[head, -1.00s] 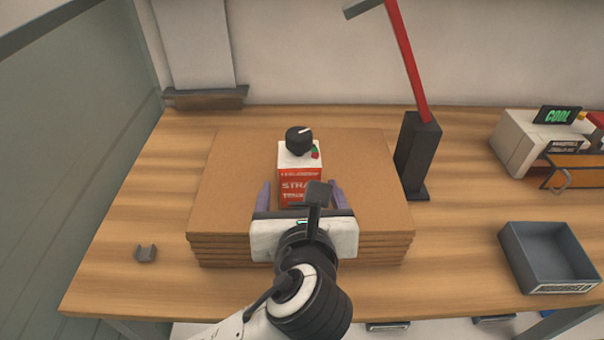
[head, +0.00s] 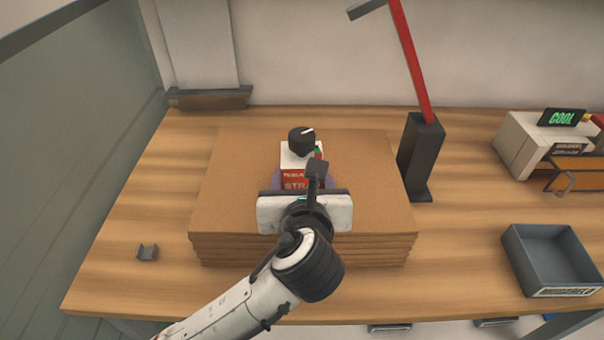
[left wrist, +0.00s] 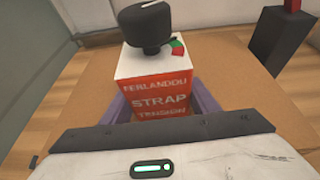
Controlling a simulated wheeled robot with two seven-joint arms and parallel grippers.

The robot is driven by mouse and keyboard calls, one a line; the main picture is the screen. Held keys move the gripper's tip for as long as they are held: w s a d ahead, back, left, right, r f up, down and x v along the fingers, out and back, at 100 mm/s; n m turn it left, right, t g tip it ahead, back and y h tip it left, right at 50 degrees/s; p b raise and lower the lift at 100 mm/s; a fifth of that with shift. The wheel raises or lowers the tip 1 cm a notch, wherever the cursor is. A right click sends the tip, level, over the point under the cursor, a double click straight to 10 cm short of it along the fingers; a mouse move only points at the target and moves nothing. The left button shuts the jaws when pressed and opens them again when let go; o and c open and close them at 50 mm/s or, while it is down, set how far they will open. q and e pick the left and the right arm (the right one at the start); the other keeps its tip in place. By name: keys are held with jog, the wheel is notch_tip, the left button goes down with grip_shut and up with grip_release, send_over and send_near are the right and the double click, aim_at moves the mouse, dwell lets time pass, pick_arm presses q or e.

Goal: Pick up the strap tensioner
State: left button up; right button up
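The strap tensioner is a white and red box with a large black knob on top and a red and green control beside the knob. It stands upright on the cardboard stack in the head view (head: 294,177) and fills the middle of the left wrist view (left wrist: 158,88). My left gripper (head: 303,184) reaches it from the front. Its purple fingers lie along the left and right sides of the box, close against it, and look shut on it. The palm hides the lower front of the box. My right gripper is not in view.
The flat cardboard stack (head: 230,190) lies on the wooden table (head: 140,205). A black post (head: 420,160) with a red arm stands right of the stack. A grey tray (head: 552,282) and a white machine (head: 520,145) are farther right. A small grey bracket (head: 148,252) lies left.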

aim_at(302, 130)
pick_arm(q)
jog(key=c, duration=0.4)
jog(key=shift+r, duration=0.15)
jog(key=shift+c, duration=0.4)
notch_tip(302, 130, up, 10)
jog(key=shift+p, duration=0.65)
jog(key=shift+f, duration=1.3)
jog(key=shift+f+b, duration=0.3)
jog(key=shift+f, duration=0.05)
jog(key=shift+f, duration=0.65)
jog(key=shift+f, duration=0.7)
jog(key=shift+f+b, duration=0.55)
jog(key=shift+f, duration=1.4)
